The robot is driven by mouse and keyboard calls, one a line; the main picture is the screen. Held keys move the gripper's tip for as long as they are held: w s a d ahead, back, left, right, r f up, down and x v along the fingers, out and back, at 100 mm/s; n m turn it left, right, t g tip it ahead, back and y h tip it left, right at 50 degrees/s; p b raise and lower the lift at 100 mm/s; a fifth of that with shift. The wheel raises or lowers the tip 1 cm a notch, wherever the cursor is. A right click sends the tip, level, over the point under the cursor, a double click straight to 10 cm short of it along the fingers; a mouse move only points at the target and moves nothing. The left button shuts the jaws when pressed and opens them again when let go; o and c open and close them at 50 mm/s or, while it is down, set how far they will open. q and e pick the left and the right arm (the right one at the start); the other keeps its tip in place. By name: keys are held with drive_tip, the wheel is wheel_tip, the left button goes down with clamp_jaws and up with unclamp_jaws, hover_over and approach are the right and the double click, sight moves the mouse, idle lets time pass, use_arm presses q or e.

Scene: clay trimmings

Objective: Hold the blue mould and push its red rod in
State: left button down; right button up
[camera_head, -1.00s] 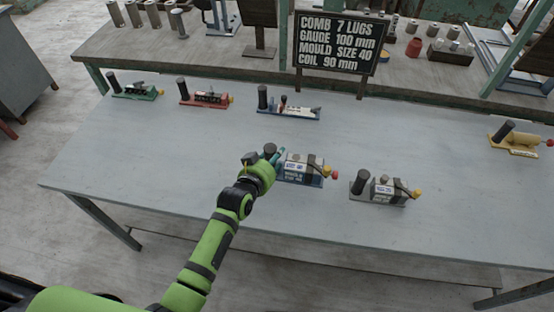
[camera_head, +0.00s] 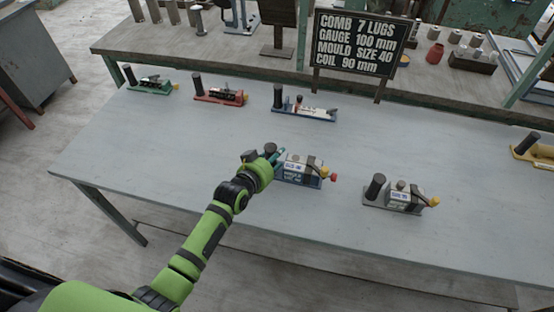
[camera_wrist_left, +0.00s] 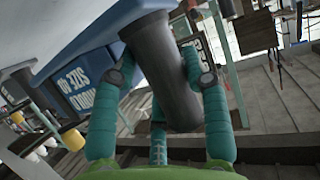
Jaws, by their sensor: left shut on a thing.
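The blue mould (camera_head: 291,181) stands on the grey table with a grey-white block on top, a dark handle at its left and a red-tipped rod (camera_head: 333,177) sticking out at its right end. My left gripper (camera_head: 275,155) is at the handle end. In the left wrist view the gripper (camera_wrist_left: 172,85) is shut around the dark upright handle (camera_wrist_left: 163,65), with the blue body (camera_wrist_left: 90,85) and its size lettering beside it. The rod is not clear in the wrist view. My right gripper is not in view.
A grey mould with a yellow knob (camera_head: 400,197) stands to the right. Green (camera_head: 150,86), red (camera_head: 220,96) and blue-white (camera_head: 305,110) tools line the back, and a yellow tool (camera_head: 535,150) is at the far right. A lettered sign (camera_head: 360,42) stands behind. The table's right middle is clear.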

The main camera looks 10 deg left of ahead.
use_arm(q)
drive_tip(key=shift+w+a+f+b, duration=0.3)
drive_tip(key=shift+a+f+b, duration=0.25)
drive_tip(key=shift+a+b, duration=0.15)
drive_tip(key=shift+w+a+f+b, duration=0.25)
drive_tip(key=shift+a+f+b, duration=0.35)
drive_tip(key=shift+a+b, duration=0.1)
drive_tip(key=shift+w+a+f+b, duration=0.3)
drive_tip(key=shift+a+f+b, duration=0.3)
drive_tip(key=shift+a, duration=0.1)
drive_tip(key=shift+a+f+b, duration=0.25)
drive_tip(key=shift+f+b, duration=0.35)
drive_tip(key=shift+f, duration=0.1)
drive_tip(key=shift+r, duration=0.1)
drive_tip(key=shift+f, duration=0.35)
drive_tip(key=shift+s+f, duration=0.15)
drive_tip(key=shift+f, duration=0.05)
drive_tip(key=c, duration=0.6)
unclamp_jaws()
